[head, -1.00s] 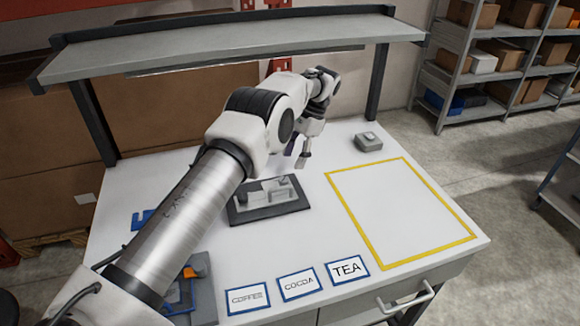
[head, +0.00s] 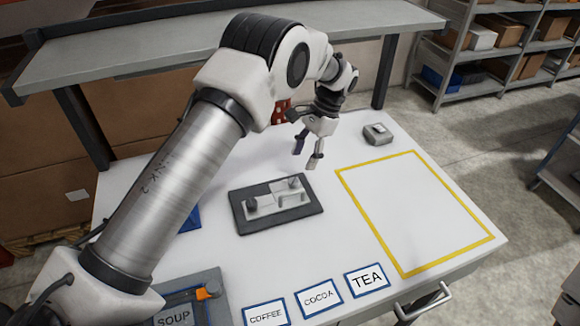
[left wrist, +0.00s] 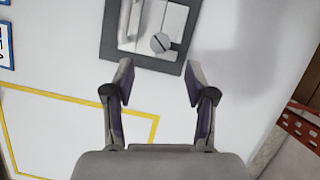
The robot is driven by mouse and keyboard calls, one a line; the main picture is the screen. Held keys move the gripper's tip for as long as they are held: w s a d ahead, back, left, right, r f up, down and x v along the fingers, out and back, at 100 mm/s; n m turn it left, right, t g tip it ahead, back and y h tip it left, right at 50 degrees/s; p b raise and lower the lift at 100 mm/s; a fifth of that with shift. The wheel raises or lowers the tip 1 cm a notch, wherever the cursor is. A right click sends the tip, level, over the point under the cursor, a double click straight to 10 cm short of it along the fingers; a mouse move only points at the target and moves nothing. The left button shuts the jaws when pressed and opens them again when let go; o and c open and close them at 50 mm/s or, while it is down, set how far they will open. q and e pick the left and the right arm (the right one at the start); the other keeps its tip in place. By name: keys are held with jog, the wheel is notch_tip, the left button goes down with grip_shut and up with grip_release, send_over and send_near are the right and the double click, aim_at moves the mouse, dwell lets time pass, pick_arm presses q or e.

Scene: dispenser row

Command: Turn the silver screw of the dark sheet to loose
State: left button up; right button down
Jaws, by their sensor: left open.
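The dark sheet (head: 282,219) lies flat on the white table with pale metal parts on it. A light silver screw (head: 294,182) stands near its far right corner, and a darker knob (head: 252,204) is at its left. In the left wrist view the sheet (left wrist: 170,65) is at the top, and the slotted round screw head (left wrist: 160,43) shows near its lower corner. My left gripper (head: 306,158) is open and empty, above the table just beyond the sheet, apart from the screw. Its fingers (left wrist: 158,75) point toward the screw in the wrist view. My right gripper is not visible.
A yellow rectangle (head: 396,270) marks clear table at the right. A small grey device (head: 378,134) sits behind it. COFFEE (head: 266,314), COCOA (head: 319,298) and TEA (head: 367,279) cards line the front. A SOUP holder (head: 215,310) is front left. A shelf (head: 160,50) spans the back.

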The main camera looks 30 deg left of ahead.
aim_at(294, 181)
pick_arm(q)
jog(key=shift+s+d+f+p, duration=0.1)
jog(key=shift+s+f+p, duration=0.15)
jog(key=shift+s+f, duration=0.25)
jog(key=shift+s+d+f+p, duration=0.1)
jog(key=shift+s+f+p, duration=0.2)
jog(key=shift+f, duration=0.4)
jog(key=f, duration=0.1)
jog(key=a+f, duration=0.1)
jog(key=f, duration=0.1)
jog(key=a+f+p, duration=0.1)
jog(key=shift+s+a+f, duration=0.1)
jog(key=shift+a+f, duration=0.05)
jog(key=shift+f, duration=0.05)
jog(key=shift+s+d+r, duration=0.2)
jog(key=shift+s+d, duration=0.1)
jog(key=shift+d, duration=0.15)
jog(key=shift+c, duration=0.4)
jog(key=shift+a+f, duration=0.15)
grip_shut()
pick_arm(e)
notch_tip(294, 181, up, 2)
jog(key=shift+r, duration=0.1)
